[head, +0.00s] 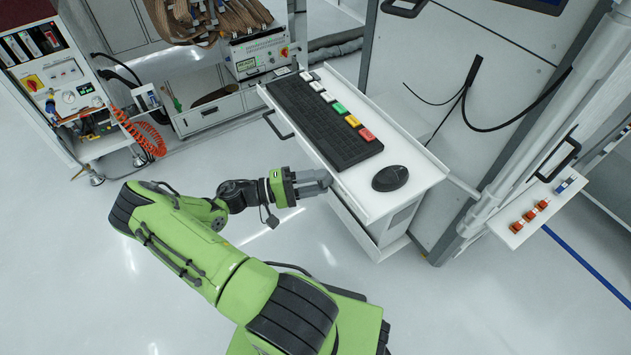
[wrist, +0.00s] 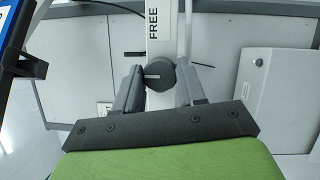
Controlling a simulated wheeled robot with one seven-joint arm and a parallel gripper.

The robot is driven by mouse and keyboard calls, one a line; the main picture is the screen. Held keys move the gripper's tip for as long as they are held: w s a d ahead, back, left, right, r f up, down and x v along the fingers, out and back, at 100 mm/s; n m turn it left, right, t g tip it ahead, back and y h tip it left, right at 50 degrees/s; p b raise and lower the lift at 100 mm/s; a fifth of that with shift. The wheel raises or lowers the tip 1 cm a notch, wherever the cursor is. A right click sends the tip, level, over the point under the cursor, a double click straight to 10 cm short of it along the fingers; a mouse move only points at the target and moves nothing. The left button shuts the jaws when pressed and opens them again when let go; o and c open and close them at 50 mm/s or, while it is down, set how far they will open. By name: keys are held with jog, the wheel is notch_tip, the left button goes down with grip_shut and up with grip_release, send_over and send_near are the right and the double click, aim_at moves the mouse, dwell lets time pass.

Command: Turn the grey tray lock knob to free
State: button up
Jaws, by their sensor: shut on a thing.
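The tray lock knob (wrist: 161,77) is a small dark grey disc on a pale strip in the wrist view. Its light pointer line lies level and points left. The word FREE (wrist: 153,22) is printed sideways on the strip above it. My gripper (wrist: 157,84) has one finger on each side of the knob and is shut on it. In the head view my gripper (head: 325,183) is at the left front edge of the white keyboard tray (head: 408,170). The knob is hidden there.
A black keyboard (head: 320,125), several coloured buttons and a black mouse (head: 390,178) are on the tray. A tray handle (head: 277,124) sticks out left of it. A panel with red switches (head: 530,215) is at right. The floor left of the tray is open.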

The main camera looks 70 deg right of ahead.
jog(key=o, duration=1.1)
jog(key=v, duration=1.6)
jog(key=shift+s, duration=0.1)
